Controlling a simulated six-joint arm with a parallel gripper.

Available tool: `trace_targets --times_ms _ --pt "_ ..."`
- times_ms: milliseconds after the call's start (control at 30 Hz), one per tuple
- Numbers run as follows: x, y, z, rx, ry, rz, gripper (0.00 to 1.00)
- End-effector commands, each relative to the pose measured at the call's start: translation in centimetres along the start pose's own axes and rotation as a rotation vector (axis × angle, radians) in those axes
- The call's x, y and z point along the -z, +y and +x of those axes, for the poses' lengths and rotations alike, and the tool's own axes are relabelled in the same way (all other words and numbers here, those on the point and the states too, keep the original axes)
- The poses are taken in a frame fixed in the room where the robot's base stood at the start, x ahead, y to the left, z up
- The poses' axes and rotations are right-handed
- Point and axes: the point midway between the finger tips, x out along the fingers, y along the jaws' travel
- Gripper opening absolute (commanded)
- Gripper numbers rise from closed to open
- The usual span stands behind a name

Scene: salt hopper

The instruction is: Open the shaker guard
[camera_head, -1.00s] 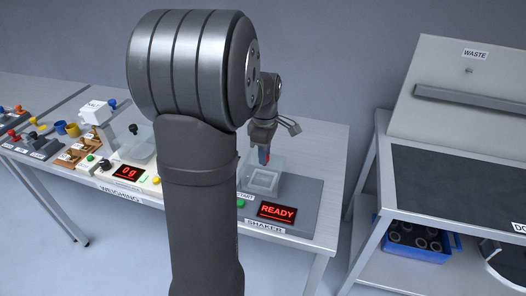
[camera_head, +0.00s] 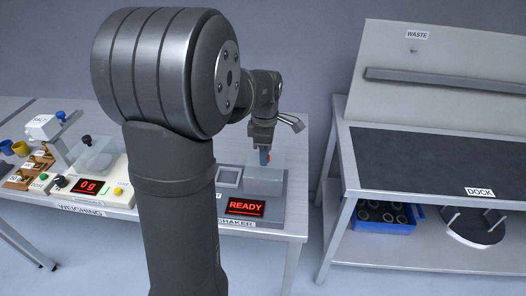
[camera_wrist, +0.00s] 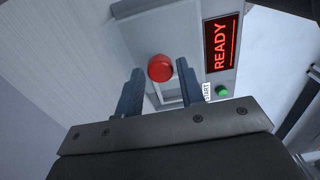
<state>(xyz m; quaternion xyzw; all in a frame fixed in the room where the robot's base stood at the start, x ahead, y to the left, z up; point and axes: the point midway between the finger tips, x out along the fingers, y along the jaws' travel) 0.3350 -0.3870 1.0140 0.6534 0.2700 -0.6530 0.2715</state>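The shaker guard (camera_head: 264,181) is a clear box with a red knob (camera_wrist: 160,67) on top. In the head view it stands on the right part of the grey shaker, beside the square recess (camera_head: 229,177), which is uncovered. My gripper (camera_head: 265,156) points down over the guard. The shaker display (camera_head: 246,207) reads READY. The green START button (camera_wrist: 221,91) shows in the wrist view.
The weighing station (camera_head: 93,187) with its 0g display stands left of my arm. At right is a dark-topped bench (camera_head: 430,165) with a WASTE panel, a DOCK label and a blue bin (camera_head: 383,226) below. A floor gap separates the tables.

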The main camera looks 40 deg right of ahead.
Motion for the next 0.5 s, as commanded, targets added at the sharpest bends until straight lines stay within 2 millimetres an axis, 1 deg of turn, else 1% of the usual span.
trace_targets --times_ms 33,67,333,433,500 --pt "0.0 0.0 0.0 0.0 0.0 0.0 0.46" --pt "0.0 0.0 0.0 0.0 0.0 0.0 0.48" --pt "0.0 0.0 0.0 0.001 0.0 0.0 0.48" --pt "0.0 0.0 -0.6 0.0 0.0 0.0 0.48" --pt "0.0 0.0 -1.5 -0.002 0.0 0.0 0.48"
